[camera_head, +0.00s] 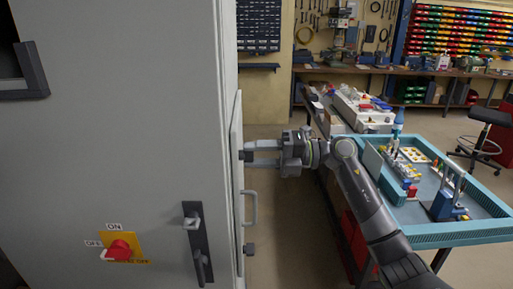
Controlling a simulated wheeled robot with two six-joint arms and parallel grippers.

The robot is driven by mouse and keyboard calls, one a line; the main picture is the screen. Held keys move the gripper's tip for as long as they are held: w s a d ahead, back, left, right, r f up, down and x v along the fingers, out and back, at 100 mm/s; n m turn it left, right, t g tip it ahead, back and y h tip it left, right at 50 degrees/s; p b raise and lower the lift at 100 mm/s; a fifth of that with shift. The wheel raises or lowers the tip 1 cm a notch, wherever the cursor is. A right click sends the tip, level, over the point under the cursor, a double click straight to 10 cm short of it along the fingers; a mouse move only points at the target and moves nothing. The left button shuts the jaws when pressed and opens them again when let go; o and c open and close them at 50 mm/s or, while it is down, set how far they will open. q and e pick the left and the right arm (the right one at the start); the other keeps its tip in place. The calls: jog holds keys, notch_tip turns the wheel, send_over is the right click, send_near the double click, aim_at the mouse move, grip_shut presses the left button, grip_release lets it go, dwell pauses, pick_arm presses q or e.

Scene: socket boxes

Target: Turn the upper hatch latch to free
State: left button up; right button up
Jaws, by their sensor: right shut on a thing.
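The hatch (237,185) is a thin pale panel on the right side of the grey cabinet, seen nearly edge-on. Its upper latch (246,155) is a small dark piece near the hatch's upper part. My right gripper (256,153) reaches in from the right and is shut on the upper latch, with its fingers above and below it. The fingers partly hide the latch, and its exact turn angle cannot be told. A lower latch (249,249) shows as a dark knob below a grey hatch handle (251,208). My left gripper is not in view.
The grey cabinet (120,140) fills the left side, with a red rotary switch (119,250) and a dark lever handle (196,240) on its front. A blue-rimmed workbench (440,236) with parts stands at right. Bare floor lies between.

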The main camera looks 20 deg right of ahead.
jog(key=shift+m+p, duration=1.2)
jog(key=shift+m, duration=0.6)
jog(key=o, duration=1)
jog(key=shift+d, duration=0.1)
jog(key=shift+b+v, duration=3.95)
jog(key=shift+v, duration=4.7)
